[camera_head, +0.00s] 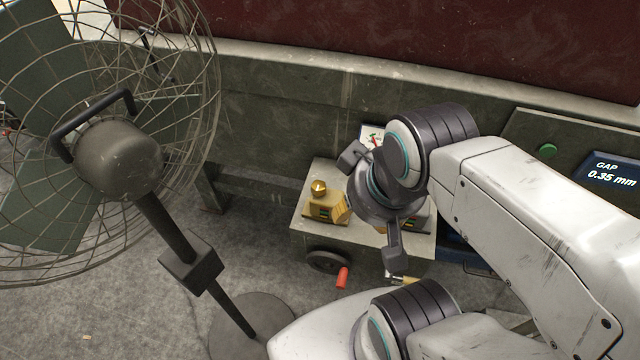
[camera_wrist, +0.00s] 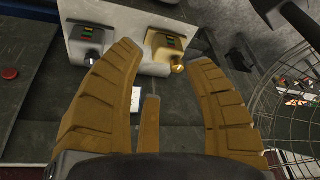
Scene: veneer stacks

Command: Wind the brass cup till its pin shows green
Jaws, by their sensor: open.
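The brass cup (camera_head: 318,187) stands on top of a yellow housing (camera_head: 326,208) at the left of a pale stand. The housing's front has a small dark window with coloured bands; the pin's position is too small to tell. In the wrist view the cup (camera_wrist: 177,65) and its housing (camera_wrist: 172,45) lie beyond my fingertips. My gripper (camera_head: 374,207) is open and empty, to the right of the cup and apart from it. My gripper partly hides a second, dark housing, which shows in the wrist view (camera_wrist: 90,38).
The pale stand (camera_head: 303,232) has a handwheel with a red handle (camera_head: 342,277) at its front. A large caged fan (camera_head: 118,160) stands at the left. A dial (camera_head: 371,134) is partly hidden behind my gripper. A panel (camera_head: 612,172) at right reads GAP 0.35 mm.

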